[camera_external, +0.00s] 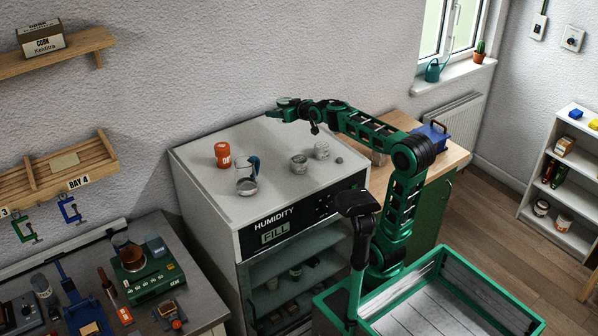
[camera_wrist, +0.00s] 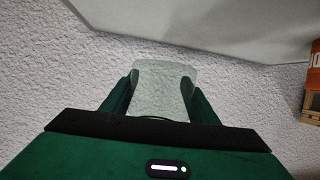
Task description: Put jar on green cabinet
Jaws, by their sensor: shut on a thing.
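A pale, translucent jar (camera_wrist: 165,88) sits between the two green fingers of my gripper (camera_wrist: 162,82) in the wrist view. My gripper is shut on it. In the external view my gripper (camera_external: 277,111) is raised above the back edge of the white humidity cabinet, close to the wall, and the jar is too small to make out clearly there. The green cabinet (camera_external: 434,208) stands to the right of the humidity cabinet, partly behind my arm. It has a wooden top (camera_external: 400,122).
A blue toolbox (camera_external: 430,139) stands on the green cabinet's top. A window and radiator (camera_external: 452,120) are behind the green cabinet.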

